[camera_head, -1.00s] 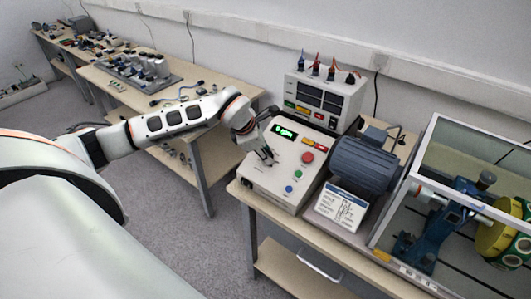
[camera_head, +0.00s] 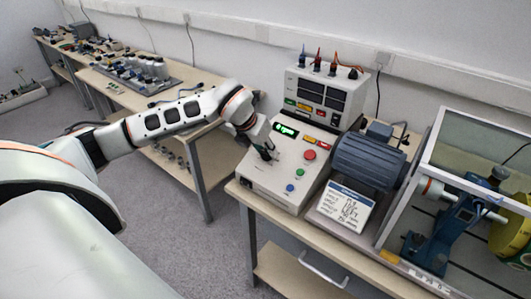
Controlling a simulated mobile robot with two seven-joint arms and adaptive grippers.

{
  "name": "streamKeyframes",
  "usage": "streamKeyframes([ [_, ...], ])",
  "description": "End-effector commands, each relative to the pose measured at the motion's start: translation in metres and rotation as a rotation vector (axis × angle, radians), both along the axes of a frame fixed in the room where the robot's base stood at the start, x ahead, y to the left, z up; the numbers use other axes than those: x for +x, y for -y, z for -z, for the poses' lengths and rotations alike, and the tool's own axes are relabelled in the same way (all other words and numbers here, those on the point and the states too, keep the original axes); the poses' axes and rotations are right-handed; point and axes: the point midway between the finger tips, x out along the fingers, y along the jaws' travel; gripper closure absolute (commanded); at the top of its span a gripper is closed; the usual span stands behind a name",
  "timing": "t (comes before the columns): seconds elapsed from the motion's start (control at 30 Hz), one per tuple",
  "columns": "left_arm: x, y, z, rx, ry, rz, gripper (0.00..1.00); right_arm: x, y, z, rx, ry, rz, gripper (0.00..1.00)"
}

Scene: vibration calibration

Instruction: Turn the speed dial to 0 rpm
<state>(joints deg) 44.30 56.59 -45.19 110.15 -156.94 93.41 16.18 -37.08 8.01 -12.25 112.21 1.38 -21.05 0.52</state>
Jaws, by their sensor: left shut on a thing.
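The grey control box (camera_head: 268,181) stands on the near bench and carries the speed dial. A small green display (camera_head: 286,130) on its sloped face is lit; the small text looks like "0 rpm". My left gripper (camera_head: 267,152) reaches in from the left and is shut on the speed dial, just below the display. The fingers hide the dial, so its pointer and marks cannot be read. My right gripper is not in view.
A red button (camera_head: 309,155), a green button (camera_head: 299,173) and a blue button (camera_head: 290,188) sit right of and below the gripper. A motor (camera_head: 368,160), a label card (camera_head: 345,206) and a clear-walled enclosure (camera_head: 470,125) stand to the right.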

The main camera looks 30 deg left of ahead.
Motion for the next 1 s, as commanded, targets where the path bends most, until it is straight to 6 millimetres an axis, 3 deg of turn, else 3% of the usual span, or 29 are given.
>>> streamKeyframes([
  [0.5, -0.001, -0.001, 0.002, -0.197, -0.017, -0.416, 0.94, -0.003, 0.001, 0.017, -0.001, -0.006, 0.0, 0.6],
  [1.0, -0.001, -0.001, 0.001, -0.288, -0.024, -0.607, 0.94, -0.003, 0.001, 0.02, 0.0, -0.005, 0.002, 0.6],
])
